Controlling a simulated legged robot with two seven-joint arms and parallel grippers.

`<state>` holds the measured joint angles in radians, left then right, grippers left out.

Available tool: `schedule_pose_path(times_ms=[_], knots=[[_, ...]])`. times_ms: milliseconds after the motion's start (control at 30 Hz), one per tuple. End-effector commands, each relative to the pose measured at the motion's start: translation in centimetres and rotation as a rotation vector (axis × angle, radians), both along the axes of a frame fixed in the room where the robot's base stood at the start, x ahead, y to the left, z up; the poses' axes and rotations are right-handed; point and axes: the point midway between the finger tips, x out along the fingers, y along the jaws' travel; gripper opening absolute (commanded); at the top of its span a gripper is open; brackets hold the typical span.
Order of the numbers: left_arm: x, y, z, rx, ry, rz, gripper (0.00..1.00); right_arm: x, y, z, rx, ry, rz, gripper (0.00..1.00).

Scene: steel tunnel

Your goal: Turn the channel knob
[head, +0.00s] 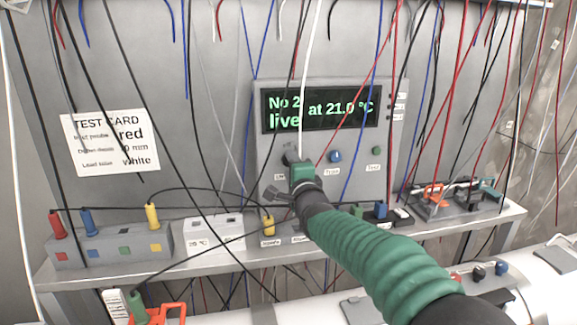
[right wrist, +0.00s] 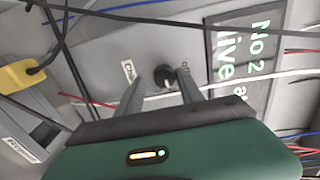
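The grey instrument box (head: 265,120) stands on the shelf, its display (head: 320,106) reading "No 2 live at 21.0 °C". The channel knob is mostly hidden by my right gripper (head: 291,159) in the head view. In the right wrist view the dark round knob (right wrist: 165,77) shows between the two fingertips of my right gripper (right wrist: 161,75), beside a small white label (right wrist: 128,70). The fingers are apart, one on each side of the knob, with a visible gap to it. I cannot tell how deep they reach over it. My left gripper is not in view.
Many thin cables hang around the box and my arm. A test card (head: 110,142) is on the wall. A socket block (head: 110,246) with coloured plugs stands left on the shelf.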

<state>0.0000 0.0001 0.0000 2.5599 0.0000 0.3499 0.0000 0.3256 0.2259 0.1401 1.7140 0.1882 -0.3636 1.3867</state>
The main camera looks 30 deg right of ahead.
Motion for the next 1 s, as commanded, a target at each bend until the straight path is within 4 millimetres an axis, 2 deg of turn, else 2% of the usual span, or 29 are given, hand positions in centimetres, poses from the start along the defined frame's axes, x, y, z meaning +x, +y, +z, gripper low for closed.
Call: schedule_pose_path(times_ms=[333, 467, 567, 933, 1000], knots=[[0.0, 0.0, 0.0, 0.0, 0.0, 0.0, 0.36, 0.1, 0.1, 0.3, -0.003, -0.008, 0.001, 0.52], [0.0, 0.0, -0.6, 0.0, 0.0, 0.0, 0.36, -1.0, 0.4, 0.3, -0.004, -0.01, 0.002, 0.52], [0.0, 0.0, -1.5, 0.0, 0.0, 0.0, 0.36, -3.1, 0.9, 0.1, -0.005, -0.012, 0.002, 0.52], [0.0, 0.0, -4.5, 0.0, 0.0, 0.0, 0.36, -13.6, 3.5, 0.1, -0.002, -0.012, 0.002, 0.52], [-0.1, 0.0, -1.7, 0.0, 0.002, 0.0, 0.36, -14.4, 3.8, 1.4, -0.001, -0.004, 0.004, 0.52]])
